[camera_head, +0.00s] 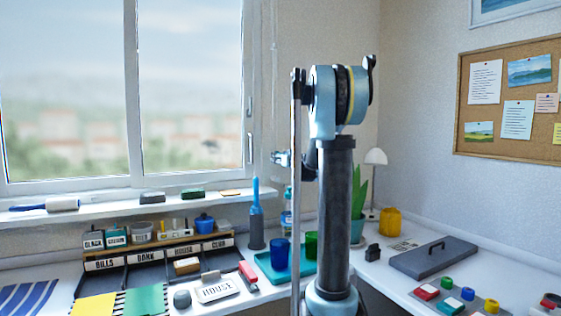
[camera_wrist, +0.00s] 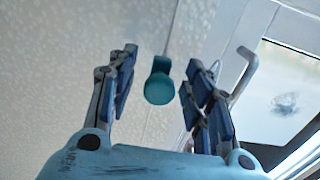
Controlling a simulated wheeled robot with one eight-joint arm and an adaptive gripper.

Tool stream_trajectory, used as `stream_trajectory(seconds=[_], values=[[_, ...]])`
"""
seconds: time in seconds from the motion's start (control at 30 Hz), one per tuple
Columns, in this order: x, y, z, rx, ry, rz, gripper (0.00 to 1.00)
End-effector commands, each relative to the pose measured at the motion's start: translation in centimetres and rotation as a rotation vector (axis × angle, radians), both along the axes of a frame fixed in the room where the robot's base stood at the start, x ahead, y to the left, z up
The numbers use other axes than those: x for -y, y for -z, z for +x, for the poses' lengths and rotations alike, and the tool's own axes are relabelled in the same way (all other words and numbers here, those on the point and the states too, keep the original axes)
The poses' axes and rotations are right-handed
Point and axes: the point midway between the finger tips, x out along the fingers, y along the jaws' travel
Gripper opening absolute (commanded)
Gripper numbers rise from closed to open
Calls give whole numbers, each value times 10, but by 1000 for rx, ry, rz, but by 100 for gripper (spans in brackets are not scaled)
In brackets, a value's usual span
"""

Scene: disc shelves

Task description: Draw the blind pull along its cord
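The blind pull (camera_wrist: 159,86) is a teal, rounded knob on a thin pale cord (camera_wrist: 173,32). In the wrist view it hangs between the two fingers of my gripper (camera_wrist: 160,62), with a gap showing on each side. The fingers are apart and I see no contact with the knob. In the head view the cord (camera_head: 274,60) hangs beside the window's right frame. I cannot make out the knob there.
The window (camera_head: 190,90) and its handle (camera_head: 250,130) are to the left of the cord. A lamp (camera_head: 375,158) stands at right.

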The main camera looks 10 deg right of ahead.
Motion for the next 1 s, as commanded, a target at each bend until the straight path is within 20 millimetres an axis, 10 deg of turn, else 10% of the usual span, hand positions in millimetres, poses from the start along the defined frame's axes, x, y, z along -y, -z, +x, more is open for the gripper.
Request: stream_trajectory(seconds=[0.37, 1.0], values=[[3, -1, -9, 1, 0, 1, 46], [33, 1, -98, 0, 1, 1, 46]])
